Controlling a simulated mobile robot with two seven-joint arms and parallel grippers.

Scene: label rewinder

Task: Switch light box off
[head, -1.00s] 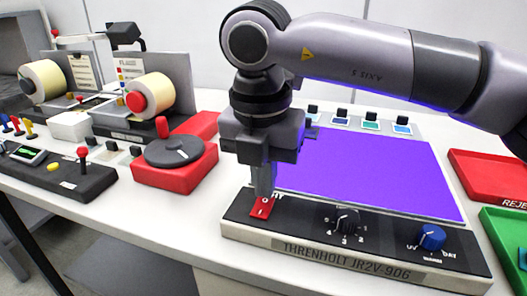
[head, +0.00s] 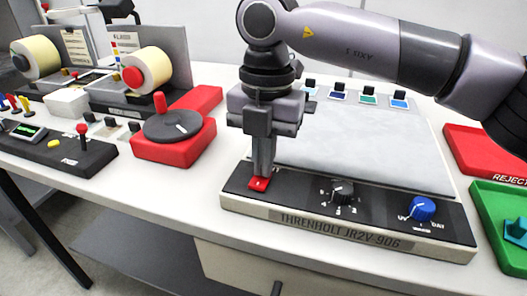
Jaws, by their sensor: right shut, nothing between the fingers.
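The light box (head: 350,148) lies on the white bench with its panel grey and unlit. Its dark front strip carries a red rocker switch (head: 258,184) at the left end, a black numbered knob (head: 343,192) in the middle and a blue UV/DAY knob (head: 422,209) at the right. My right gripper (head: 263,174) is shut and empty, pointing down with its fingertips at the red switch. The tips seem to touch the switch and cover part of it. My left gripper is not in view.
A red base with a round dark dial (head: 172,124) stands left of the light box. Red (head: 485,152) and green (head: 500,225) trays lie to the right. Several colour sample cards (head: 368,97) stand behind the panel. Label rolls (head: 147,68) are at the back left.

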